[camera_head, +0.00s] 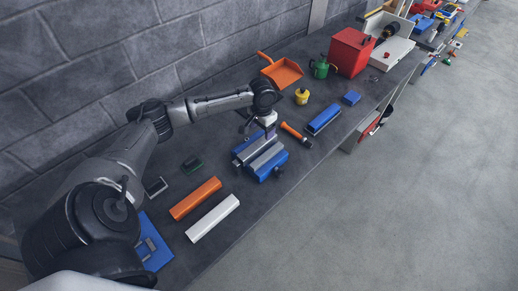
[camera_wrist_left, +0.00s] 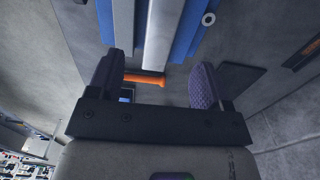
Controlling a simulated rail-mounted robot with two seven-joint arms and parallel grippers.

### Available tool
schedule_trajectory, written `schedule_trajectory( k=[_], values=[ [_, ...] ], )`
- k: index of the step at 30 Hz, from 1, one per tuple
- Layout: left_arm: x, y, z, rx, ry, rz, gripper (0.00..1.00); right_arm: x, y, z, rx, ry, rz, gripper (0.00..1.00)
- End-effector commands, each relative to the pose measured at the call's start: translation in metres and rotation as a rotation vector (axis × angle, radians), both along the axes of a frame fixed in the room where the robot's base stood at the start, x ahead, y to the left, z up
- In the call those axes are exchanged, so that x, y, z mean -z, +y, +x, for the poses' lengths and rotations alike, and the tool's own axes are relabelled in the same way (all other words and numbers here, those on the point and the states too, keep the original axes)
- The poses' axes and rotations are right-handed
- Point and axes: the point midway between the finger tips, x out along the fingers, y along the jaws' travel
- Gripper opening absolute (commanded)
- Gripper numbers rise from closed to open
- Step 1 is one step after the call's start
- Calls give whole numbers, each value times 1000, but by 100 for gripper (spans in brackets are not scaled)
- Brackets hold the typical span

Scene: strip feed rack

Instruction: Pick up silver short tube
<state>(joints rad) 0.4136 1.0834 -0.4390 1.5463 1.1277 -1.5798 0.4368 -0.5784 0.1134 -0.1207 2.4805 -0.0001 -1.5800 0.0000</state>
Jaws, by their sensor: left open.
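Silver bars, which look like the silver short tube (camera_head: 266,157), lie along the blue rack (camera_head: 275,170) on the bench, below the arm in the head view. In the left wrist view a silver bar (camera_wrist_left: 162,38) runs between blue rails (camera_wrist_left: 190,30) at the top. I cannot tell for certain which bar is the short tube. My left gripper (camera_head: 270,131) is at the rack's far end; in the wrist view its fingers (camera_wrist_left: 155,84) are apart, with nothing held between them. The height of the gripper above the rack is unclear. My right gripper is not seen.
An orange-handled tool (camera_head: 296,133) lies beside the rack; its handle shows in the wrist view (camera_wrist_left: 148,78). A blue block (camera_head: 324,119) lies farther right. An orange bar (camera_head: 195,198) and a white bar (camera_head: 212,218) lie nearer. A brick wall (camera_head: 130,50) bounds the bench.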

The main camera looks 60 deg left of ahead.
Motion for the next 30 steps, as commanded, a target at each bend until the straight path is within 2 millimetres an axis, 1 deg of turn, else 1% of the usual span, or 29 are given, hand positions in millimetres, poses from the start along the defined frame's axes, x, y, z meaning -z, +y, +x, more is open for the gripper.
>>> schedule_trajectory(
  k=[1, 3, 11, 14, 24, 30],
  values=[
    [7, 0, 0, 0, 2, -1, 72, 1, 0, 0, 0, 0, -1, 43],
    [13, 0, 0, 0, 1, 0, 72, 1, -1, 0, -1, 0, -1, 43],
    [23, 0, -1, 1, 1, 1, 72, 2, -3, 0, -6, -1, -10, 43],
    [29, 0, -1, 1, 2, 0, 72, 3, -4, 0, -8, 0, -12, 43],
    [69, 1, -1, 1, 1, 1, 72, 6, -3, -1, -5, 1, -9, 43],
    [72, 1, -1, 2, 0, 2, 72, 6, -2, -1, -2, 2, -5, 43]
  ],
)
